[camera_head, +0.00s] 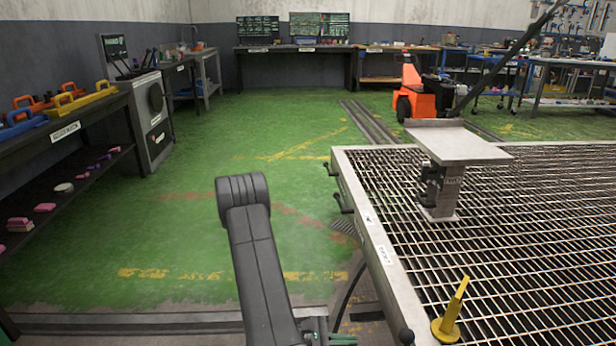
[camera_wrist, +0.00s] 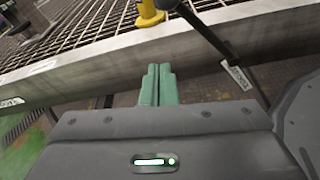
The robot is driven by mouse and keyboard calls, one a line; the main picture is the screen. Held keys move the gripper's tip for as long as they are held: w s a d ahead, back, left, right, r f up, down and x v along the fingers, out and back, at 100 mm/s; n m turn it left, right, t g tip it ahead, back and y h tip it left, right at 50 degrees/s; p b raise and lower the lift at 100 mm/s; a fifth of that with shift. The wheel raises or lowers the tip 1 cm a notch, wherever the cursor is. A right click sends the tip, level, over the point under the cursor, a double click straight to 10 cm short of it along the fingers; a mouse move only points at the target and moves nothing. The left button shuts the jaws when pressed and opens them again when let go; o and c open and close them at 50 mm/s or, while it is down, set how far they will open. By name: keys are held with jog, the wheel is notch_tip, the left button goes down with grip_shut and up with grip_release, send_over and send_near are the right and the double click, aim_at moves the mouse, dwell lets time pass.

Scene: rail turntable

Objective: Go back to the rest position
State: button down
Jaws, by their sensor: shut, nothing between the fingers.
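My gripper (camera_wrist: 157,85) shows in the wrist view with its two green fingers together and nothing between them. It points at the side rim of the grated turntable table (camera_wrist: 110,66) and is apart from the yellow piece. In the head view my gripper is low in the middle, only partly visible at the bottom edge, beside the grated table (camera_head: 372,228). My dark arm rises in front of it over the green floor.
A yellow upright piece (camera_head: 450,318) stands on the grating's near corner. A metal plate on a post (camera_head: 440,146) stands farther back. An orange machine (camera_head: 420,97) is behind it. A workbench with shelves (camera_head: 70,135) lines the left. Green floor (camera_head: 240,135) is open between.

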jog(key=w+d+b, duration=0.1)
jog(key=d+b, duration=0.1)
jog(key=d, duration=0.7)
jog(key=shift+w+f, duration=0.2)
jog(key=shift+f, duration=0.25)
jog(key=f+p+v, duration=0.1)
jog(key=p+v, duration=0.2)
jog(key=v, duration=0.7)
jog(key=d+b, duration=0.1)
jog(key=d, duration=1)
jog(key=shift+s+r, duration=0.15)
jog(key=shift+r, duration=0.1)
dwell(0.3)
